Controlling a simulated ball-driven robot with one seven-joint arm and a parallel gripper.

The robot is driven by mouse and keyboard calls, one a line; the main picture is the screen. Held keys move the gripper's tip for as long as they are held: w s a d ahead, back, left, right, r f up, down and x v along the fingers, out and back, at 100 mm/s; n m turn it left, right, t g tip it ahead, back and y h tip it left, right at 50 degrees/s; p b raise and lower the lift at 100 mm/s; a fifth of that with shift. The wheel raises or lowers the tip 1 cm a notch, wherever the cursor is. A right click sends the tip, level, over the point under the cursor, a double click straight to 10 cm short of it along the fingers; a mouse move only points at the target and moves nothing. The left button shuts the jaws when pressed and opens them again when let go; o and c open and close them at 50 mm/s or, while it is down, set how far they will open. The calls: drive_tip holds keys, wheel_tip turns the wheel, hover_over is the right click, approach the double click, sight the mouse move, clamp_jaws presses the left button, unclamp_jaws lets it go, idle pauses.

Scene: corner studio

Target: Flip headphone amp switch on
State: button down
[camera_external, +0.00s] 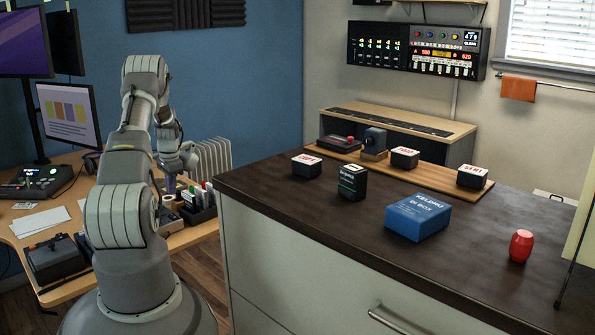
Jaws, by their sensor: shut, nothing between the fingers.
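My arm reaches over the desk at the left, and its end hangs over the desk's right part. My gripper (170,188) points down there, shut and empty, small in the picture and partly hidden by my own arm. I cannot make out for certain which device is the headphone amp. A dark grey box (58,262) with small parts on top sits at the desk's near edge, left of my arm. A black device with a lit green screen (40,181) stands farther back on the desk. No switch position can be read.
The wooden desk (20,226) also bears papers (40,221), a monitor (68,115) and a black organizer (198,213) close to my gripper. A dark counter (300,215) at the right holds a blue box (418,215) and a red object (521,246).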

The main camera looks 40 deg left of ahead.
wheel_tip(320, 180, up, 5)
drive_tip(key=p, duration=0.1)
hover_over(172, 215)
drive_tip(key=d, duration=0.3)
drive_tip(key=shift+w+a, duration=0.1)
drive_tip(key=shift+a, duration=0.05)
drive_tip(key=shift+a+r+b, duration=0.1)
drive_tip(key=shift+a+b, duration=0.65)
drive_tip(key=shift+b, duration=0.2)
drive_tip(key=f+b, duration=0.1)
drive_tip(key=f, duration=0.3)
drive_tip(key=a+f+b, duration=0.1)
drive_tip(key=f+b, duration=0.1)
drive_tip(key=f, duration=0.3)
drive_tip(key=f+b, duration=0.2)
drive_tip(key=f, duration=0.3)
drive_tip(key=shift+a, duration=0.35)
drive_tip(key=shift+f, duration=0.2)
drive_tip(key=shift+d, duration=0.1)
